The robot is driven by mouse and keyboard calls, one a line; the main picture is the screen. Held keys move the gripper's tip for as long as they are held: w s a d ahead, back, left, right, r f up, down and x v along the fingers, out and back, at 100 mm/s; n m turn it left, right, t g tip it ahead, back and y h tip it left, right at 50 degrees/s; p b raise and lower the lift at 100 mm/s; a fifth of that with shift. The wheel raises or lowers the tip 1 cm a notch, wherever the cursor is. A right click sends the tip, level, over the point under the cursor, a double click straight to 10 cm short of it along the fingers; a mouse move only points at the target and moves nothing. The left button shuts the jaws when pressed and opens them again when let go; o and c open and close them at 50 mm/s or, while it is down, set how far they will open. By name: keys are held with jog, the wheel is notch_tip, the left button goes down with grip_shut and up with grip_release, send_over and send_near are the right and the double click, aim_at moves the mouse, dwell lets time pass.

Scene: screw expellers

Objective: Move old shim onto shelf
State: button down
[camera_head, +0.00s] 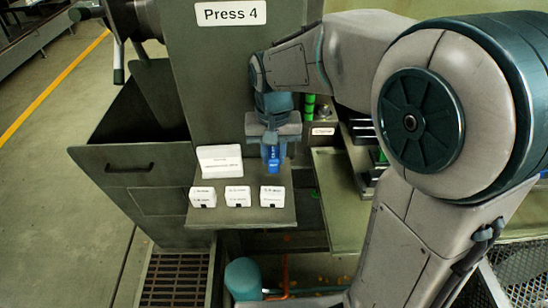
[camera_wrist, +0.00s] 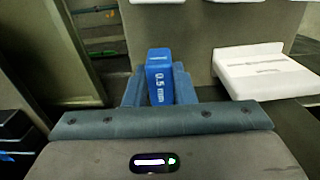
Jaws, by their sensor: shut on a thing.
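My gripper (camera_head: 273,150) points down over the right part of a small grey-green shelf (camera_head: 225,217) on the front of the press. It is shut on a blue shim (camera_head: 273,163), whose lower end shows below the fingers. In the wrist view the shim (camera_wrist: 158,76) stands between the two fingers, and its face reads "0.5 mm". I cannot tell whether its lower end touches the shelf or hangs just above it.
A dark open bin (camera_head: 122,165) is at the left. Green cylinders (camera_head: 310,106) stand behind, to the right.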

aim_at(273, 153)
jog(key=shift+f, duration=0.8)
jog(key=shift+w+f, duration=0.2)
jog(key=shift+f, duration=0.25)
jog(key=shift+f, duration=0.1)
jog(key=shift+f, duration=0.15)
jog(key=c, duration=1.2)
grip_release()
